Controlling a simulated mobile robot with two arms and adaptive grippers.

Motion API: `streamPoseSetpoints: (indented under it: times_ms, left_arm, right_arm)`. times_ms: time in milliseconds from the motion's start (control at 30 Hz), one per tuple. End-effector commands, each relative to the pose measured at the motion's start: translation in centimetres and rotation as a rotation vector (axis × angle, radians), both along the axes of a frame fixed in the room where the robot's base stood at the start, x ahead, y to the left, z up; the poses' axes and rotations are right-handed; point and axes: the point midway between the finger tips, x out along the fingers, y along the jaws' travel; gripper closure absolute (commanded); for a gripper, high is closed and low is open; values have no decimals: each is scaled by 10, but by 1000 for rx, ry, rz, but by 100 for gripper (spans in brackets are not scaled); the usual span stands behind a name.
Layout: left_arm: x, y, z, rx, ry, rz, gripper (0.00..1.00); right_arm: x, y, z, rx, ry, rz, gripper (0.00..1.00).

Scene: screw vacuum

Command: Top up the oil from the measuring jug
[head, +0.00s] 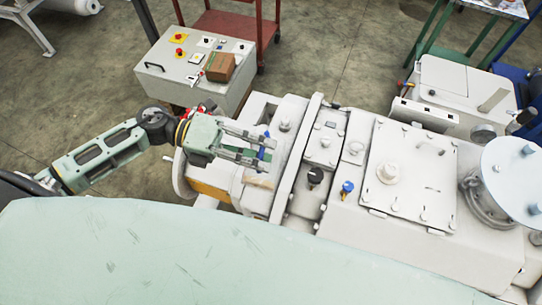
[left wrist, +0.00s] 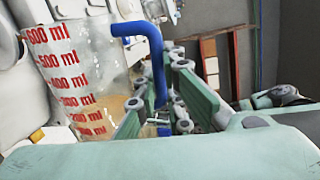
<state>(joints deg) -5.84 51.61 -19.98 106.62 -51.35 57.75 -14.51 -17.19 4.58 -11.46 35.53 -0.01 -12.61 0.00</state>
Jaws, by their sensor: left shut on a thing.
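The measuring jug (left wrist: 75,75) is clear, with red ml marks and a blue handle (left wrist: 155,45). Amber oil shows in its lower part in the left wrist view. My left gripper (head: 262,153) is shut on the blue handle. In the head view the jug's clear body is hard to make out; amber (head: 259,181) shows just below the fingers, over the left end of the pale vacuum pump (head: 300,155). I cannot tell exactly how far the jug is tilted. My right gripper is not in view.
A black knob (head: 315,176) and a blue-handled fitting (head: 347,188) stand up from the pump, right of my gripper. A large pale green surface (head: 180,255) fills the front.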

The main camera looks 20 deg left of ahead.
Motion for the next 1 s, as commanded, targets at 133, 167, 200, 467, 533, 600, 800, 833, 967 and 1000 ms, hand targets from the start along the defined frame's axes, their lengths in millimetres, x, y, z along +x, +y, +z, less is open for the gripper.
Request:
streamPoseSetpoints:
  times_ms: [133,167,200,467,533,600,800,833,967,1000]
  left_arm:
    - [1,0,1,-1,4,0,100]
    - [1,0,1,-1,5,0,100]
    - [1,0,1,-1,6,0,100]
    - [-24,-2,-35,12,-213,2,100]
    - [-29,-2,-43,15,-270,2,100]
    - [-29,-2,-40,18,-295,3,100]
    - [-32,-2,-39,20,-330,3,100]
    - [-34,-2,-40,21,-345,3,100]
    - [-41,-3,-43,27,-442,5,100]
    - [-43,-3,-47,29,-484,4,100]
  right_arm:
    - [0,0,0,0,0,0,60]
    - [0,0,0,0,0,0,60]
    - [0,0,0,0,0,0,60]
    - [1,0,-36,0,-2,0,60]
    - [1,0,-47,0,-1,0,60]
    - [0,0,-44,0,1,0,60]
    - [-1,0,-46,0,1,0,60]
    - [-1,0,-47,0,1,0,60]
    - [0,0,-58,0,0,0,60]
    - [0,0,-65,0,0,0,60]
